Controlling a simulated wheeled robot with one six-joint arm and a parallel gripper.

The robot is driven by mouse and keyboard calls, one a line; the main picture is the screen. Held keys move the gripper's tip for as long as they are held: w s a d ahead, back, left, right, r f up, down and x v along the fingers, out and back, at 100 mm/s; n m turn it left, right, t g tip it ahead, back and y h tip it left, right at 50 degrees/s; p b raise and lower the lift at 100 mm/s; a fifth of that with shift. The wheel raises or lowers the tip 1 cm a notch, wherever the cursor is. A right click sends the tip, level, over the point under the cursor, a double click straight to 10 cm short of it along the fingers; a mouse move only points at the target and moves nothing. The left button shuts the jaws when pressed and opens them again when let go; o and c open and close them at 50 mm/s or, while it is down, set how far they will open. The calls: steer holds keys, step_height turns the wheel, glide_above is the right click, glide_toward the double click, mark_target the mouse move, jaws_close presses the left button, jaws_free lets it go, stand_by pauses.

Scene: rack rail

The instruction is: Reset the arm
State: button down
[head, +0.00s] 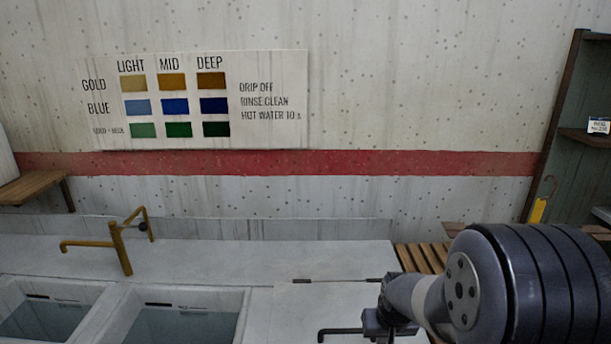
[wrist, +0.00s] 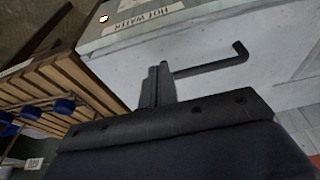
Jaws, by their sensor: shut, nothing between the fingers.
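My gripper (wrist: 157,85) shows in the wrist view with its two dark fingers together and nothing between them. It is beside a black bent handle (wrist: 215,64) on a pale box-like surface (wrist: 200,35) labelled "HOT WATER" (wrist: 145,20). I cannot tell whether the fingers touch the handle. In the head view my arm reaches in from the lower right. My gripper (head: 376,322) is small there, partly hidden by the arm, near a black bent rod (head: 338,331).
In the head view, two water-filled basins (head: 170,322) and a brass tap (head: 120,250) are at the left. A slatted wooden stand (head: 422,257) and a dark shelf (head: 575,120) are at the right. Blue round pieces (wrist: 63,106) are near slats in the wrist view.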

steer(key=x, duration=0.2)
steer(key=b+x, duration=0.1)
steer(key=x, duration=0.2)
steer(key=s+b+x, duration=0.1)
steer(key=x, duration=0.2)
steer(key=shift+w+f, duration=0.1)
steer(key=shift+f, duration=0.2)
